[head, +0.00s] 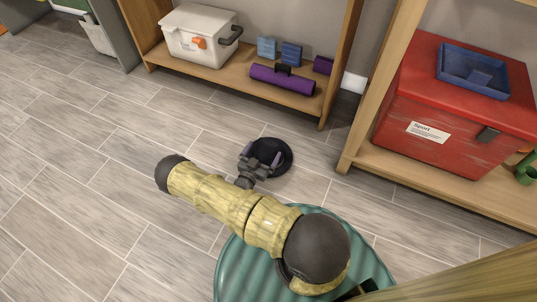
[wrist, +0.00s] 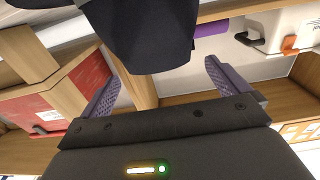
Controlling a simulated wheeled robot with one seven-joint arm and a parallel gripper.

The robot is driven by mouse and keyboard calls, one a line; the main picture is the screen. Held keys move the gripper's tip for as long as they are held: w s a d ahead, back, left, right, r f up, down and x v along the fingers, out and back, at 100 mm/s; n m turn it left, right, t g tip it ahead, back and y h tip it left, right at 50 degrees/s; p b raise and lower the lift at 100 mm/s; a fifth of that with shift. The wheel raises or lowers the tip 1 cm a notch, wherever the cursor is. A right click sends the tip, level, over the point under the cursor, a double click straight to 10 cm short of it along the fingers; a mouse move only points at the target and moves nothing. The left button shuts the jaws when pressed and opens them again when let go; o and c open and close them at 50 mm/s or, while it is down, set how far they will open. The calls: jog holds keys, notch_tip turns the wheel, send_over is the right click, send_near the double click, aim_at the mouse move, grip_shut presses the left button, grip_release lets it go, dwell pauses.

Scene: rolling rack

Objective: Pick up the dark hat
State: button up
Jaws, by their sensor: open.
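The dark hat (head: 285,148) is a round black shape in the head view, over the floor tiles in front of the shelves. My gripper (head: 262,155) overlaps its left part, with its purple fingers spread. In the wrist view the dark hat (wrist: 145,35) fills the upper middle, cut off by the top edge. There my gripper (wrist: 155,60) is open, with one finger on each side of the hat and gaps between. I see no finger touching it. The hat's far side is hidden, and I cannot tell its exact height.
A wooden shelf (head: 225,75) holds a white box (head: 200,40), blue blocks and a purple roll (head: 282,80). At right another shelf holds a red chest (head: 440,110) with a blue tray (head: 472,72) on top. Clear floor (head: 90,130) lies to the left.

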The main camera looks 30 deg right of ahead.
aim_at(267, 146)
jog(key=shift+b+x, duration=0.4)
jog(key=shift+x, duration=2.2)
jog(key=shift+s+r, duration=0.1)
jog(key=shift+s, duration=0.05)
jog(key=c, duration=1.1)
notch_tip(267, 146, up, 10)
jog(key=p, duration=0.6)
jog(key=shift+p, duration=0.35)
